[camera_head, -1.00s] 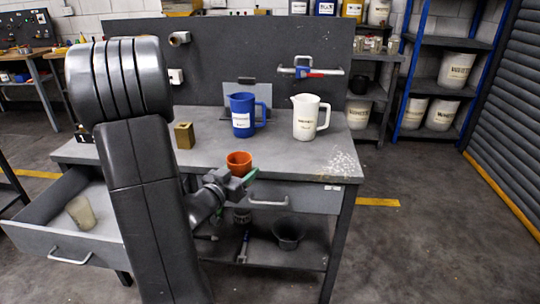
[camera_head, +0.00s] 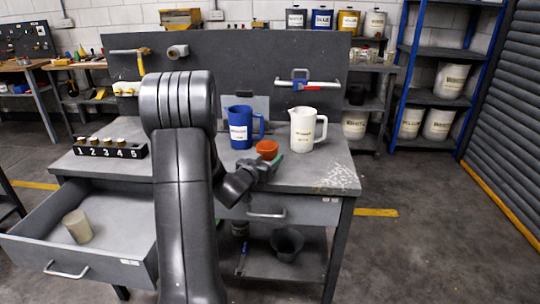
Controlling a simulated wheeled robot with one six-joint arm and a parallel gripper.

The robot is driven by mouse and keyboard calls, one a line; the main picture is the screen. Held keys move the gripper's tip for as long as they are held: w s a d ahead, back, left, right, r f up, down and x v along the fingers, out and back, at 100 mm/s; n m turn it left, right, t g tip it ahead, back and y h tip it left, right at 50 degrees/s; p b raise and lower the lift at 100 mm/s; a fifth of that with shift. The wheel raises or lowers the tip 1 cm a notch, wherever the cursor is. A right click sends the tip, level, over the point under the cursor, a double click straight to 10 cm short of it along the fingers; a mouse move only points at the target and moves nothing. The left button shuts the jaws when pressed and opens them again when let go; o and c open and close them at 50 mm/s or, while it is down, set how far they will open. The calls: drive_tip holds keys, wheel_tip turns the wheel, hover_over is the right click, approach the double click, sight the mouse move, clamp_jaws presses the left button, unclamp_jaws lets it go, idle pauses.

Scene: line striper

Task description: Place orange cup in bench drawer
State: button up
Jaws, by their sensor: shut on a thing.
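The orange cup (camera_head: 267,149) is upright in front of the blue and white pitchers, over the right half of the bench top. I cannot tell whether the cup touches the bench. The left bench drawer (camera_head: 130,268) is pulled open, with a beige cup (camera_head: 77,226) tilted inside. My arm covers the drawer's right side. The right bench drawer (camera_head: 310,211) is shut.
A blue pitcher (camera_head: 240,133) and a white pitcher (camera_head: 302,136) stand close behind the orange cup. A numbered rack (camera_head: 108,150) stands at the bench's left. A dark bucket (camera_head: 286,244) sits on the lower shelf. The open drawer has bare floor around the beige cup.

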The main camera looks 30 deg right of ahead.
drive_tip(key=shift+x, duration=0.8)
drive_tip(key=shift+f, duration=0.2)
drive_tip(key=o, duration=1.1)
drive_tip(key=shift+r, duration=0.1)
drive_tip(key=shift+r, duration=0.1)
